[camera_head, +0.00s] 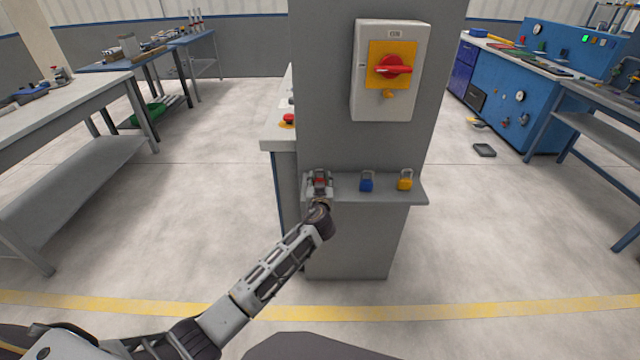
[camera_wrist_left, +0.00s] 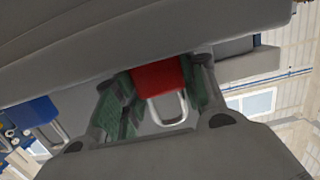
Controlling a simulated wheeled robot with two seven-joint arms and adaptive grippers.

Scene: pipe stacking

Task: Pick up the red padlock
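The red padlock (camera_head: 320,182) stands at the left end of the grey shelf (camera_head: 345,198) on the front of the grey column. My left gripper (camera_head: 320,179) reaches it from the front, with one finger on each side. In the left wrist view the red body (camera_wrist_left: 158,76) sits between the green finger pads (camera_wrist_left: 160,84) with no clear gap, and its metal shackle points towards the palm. The fingers look shut on it. The padlock appears to be still at shelf level; its contact with the shelf is partly hidden. My right gripper is not in view.
A blue padlock (camera_head: 367,182) and a yellow padlock (camera_head: 405,180) stand further right on the shelf. A switch box (camera_head: 391,71) with a red rotary handle is mounted above. A grey bench with a red button (camera_head: 288,118) is behind on the left.

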